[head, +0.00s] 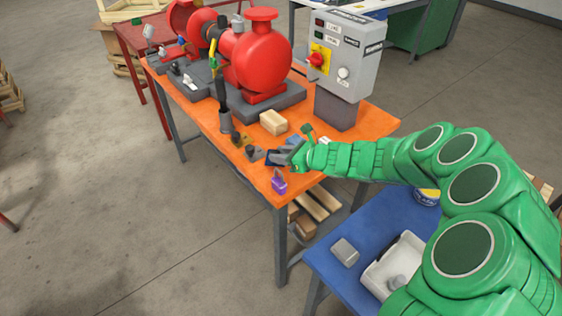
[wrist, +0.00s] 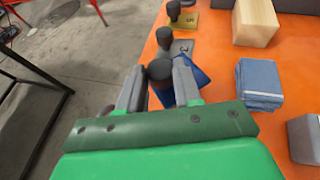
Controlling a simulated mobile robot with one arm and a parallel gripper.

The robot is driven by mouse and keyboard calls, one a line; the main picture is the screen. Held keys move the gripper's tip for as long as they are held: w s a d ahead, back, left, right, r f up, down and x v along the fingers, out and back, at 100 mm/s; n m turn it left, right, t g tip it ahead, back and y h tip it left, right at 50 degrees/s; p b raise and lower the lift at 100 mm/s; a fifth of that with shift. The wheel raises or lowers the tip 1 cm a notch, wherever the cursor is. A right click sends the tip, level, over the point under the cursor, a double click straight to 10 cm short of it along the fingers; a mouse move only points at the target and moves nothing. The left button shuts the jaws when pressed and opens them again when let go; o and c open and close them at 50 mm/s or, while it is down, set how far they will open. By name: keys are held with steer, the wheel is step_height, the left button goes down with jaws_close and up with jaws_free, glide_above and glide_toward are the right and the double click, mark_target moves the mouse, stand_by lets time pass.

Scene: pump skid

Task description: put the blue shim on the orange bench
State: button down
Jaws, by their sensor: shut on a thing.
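The blue shim (wrist: 197,78) is a blue plate with a dark round knob. In the wrist view my gripper (wrist: 160,82) is shut on the knob, and the fingers hide part of the plate. In the head view my gripper (head: 284,157) is over the near end of the orange bench (head: 374,121), with the shim (head: 272,157) at its tips. The orange bench top (wrist: 225,110) lies below and to the right in the wrist view. I cannot tell whether the shim touches it.
A grey plate (wrist: 184,46) and a brass plate (wrist: 186,22), both knobbed, sit close by. A folded blue cloth (wrist: 259,80), a wooden block (head: 273,122) and a purple padlock (head: 279,185) are near. The red pump (head: 262,58) and control box (head: 345,60) stand behind.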

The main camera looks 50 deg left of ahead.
steer(key=shift+a+f, duration=0.15)
steer(key=shift+f, duration=0.1)
steer(key=shift+w+f, duration=0.1)
steer(key=shift+f, duration=1.45)
steer(key=c, duration=1.1)
jaws_free()
steer(key=shift+o, duration=0.2)
steer(key=v, duration=1.2)
steer(key=shift+r, duration=0.15)
